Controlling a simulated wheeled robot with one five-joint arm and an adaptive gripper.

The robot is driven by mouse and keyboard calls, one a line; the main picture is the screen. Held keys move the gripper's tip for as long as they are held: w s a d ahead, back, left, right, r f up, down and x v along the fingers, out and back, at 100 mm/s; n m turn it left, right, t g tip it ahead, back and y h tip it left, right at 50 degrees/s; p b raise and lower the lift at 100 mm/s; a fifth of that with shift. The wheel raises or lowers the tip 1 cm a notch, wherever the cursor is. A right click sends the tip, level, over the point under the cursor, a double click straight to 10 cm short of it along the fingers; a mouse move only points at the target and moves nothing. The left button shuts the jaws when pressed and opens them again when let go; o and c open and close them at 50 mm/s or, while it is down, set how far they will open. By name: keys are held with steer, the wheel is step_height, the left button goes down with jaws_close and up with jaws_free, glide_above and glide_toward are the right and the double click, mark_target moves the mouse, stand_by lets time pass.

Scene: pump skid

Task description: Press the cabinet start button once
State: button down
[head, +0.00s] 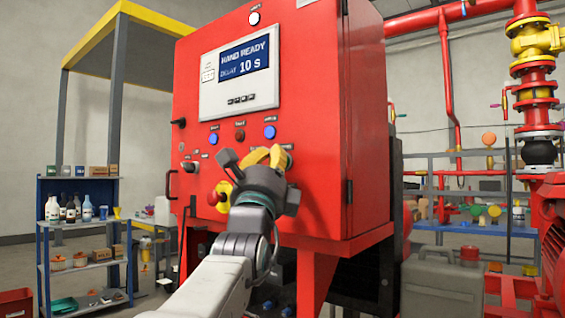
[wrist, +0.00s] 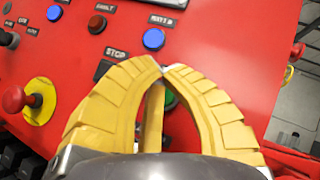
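The red cabinet (head: 310,120) fills the middle of the head view, its display (head: 245,65) reading "HAND READY" and "DELAY 10 S". My gripper (head: 272,153) is in front of the panel's lower right part. In the wrist view my gripper (wrist: 163,71) has its yellow fingertips together, with nothing seen held. A green button (wrist: 170,100) shows partly through the gap between the fingers; its label is hidden, so I cannot read whether it is the start button. A dark button by the "STOP" label (wrist: 116,54) is partly covered by the left finger. Contact with the panel cannot be told.
Above the fingers are a blue lamp (wrist: 154,39), a red one (wrist: 97,22) and another blue one (wrist: 54,13). A red mushroom button (wrist: 15,99) on a yellow plate (wrist: 41,103) stands out at left. A shelf (head: 85,235) stands left; red piping (head: 536,90) right.

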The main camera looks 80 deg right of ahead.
steer(key=shift+s+d+g+b, duration=0.15)
steer(key=shift+s+d+b, duration=0.1)
steer(key=shift+d, duration=0.2)
steer(key=shift+s+d+g+b, duration=0.15)
steer(key=shift+d+b, duration=0.05)
steer(key=shift+d, duration=0.2)
stand_by(1.1)
steer(key=shift+w+a, duration=0.1)
steer(key=shift+a, duration=0.15)
steer(key=shift+w+a+b, duration=0.25)
steer(key=shift+a+b, duration=0.3)
steer(key=shift+b, duration=0.2)
steer(key=shift+w, duration=0.1)
stand_by(0.8)
